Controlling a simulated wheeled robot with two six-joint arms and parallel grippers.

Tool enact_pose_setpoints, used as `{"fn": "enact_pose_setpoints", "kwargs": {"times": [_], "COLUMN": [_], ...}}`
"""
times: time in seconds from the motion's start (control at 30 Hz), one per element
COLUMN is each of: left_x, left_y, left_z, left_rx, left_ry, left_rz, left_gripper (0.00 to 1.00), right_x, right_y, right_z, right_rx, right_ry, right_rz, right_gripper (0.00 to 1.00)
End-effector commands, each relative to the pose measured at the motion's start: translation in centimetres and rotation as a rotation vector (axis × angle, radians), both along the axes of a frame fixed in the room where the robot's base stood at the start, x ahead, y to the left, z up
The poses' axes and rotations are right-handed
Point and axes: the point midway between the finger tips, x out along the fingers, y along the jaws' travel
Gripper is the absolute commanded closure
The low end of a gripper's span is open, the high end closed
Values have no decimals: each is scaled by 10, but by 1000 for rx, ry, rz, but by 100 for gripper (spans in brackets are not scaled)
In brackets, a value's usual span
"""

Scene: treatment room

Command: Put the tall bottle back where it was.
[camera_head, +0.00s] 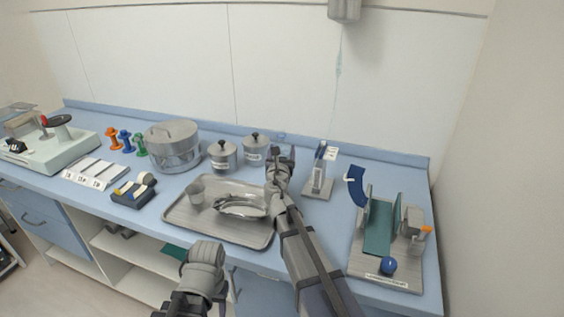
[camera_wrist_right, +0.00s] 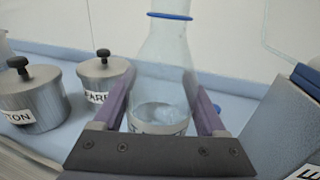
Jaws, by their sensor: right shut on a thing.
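The tall bottle (camera_wrist_right: 167,62) is clear glass with a blue ring round its neck and a little clear liquid low down. My right gripper (camera_wrist_right: 164,108) is shut on it, with one purple-grey finger on each side of its body. In the head view my right gripper (camera_head: 281,160) is over the back of the counter, just right of the lidded metal jars, and mostly hides the bottle. I cannot tell whether the bottle's base touches the counter. My left gripper (camera_head: 190,302) hangs low in front of the counter; its fingers are unclear.
Two lidded metal jars (camera_head: 255,148) stand left of the bottle. A metal tray (camera_head: 235,238) with a cup and a kidney dish lies in front. A rack with green panels (camera_head: 378,228) is further right.

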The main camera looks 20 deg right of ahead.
Motion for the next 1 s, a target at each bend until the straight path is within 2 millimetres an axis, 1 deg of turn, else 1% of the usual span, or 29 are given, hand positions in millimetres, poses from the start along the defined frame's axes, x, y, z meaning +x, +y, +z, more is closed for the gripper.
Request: {"fn": "enact_pose_setpoints", "kwargs": {"times": [0.03,0.2,0.5,0.67,0.7,0.9,1.0], "left_x": [0,0,0,0,0,0,0], "left_y": [0,0,0,0,0,0,0], "left_z": [-12,-30,-28,-33,-31,-31,-31], "left_rx": [0,0,0,0,0,0,0], "left_ry": [0,0,0,0,0,0,0], "left_rz": [0,0,0,0,0,0,0], "left_gripper": [50,50,50,50,50,50,50], "right_x": [0,0,0,0,0,0,0], "right_y": [0,0,0,0,0,0,0], "right_z": [-12,-30,-28,-33,-31,-31,-31], "right_rx": [0,0,0,0,0,0,0], "right_ry": [0,0,0,0,0,0,0], "right_rz": [0,0,0,0,0,0,0], "right_gripper": [96,96,96,96,21,0,0]}}
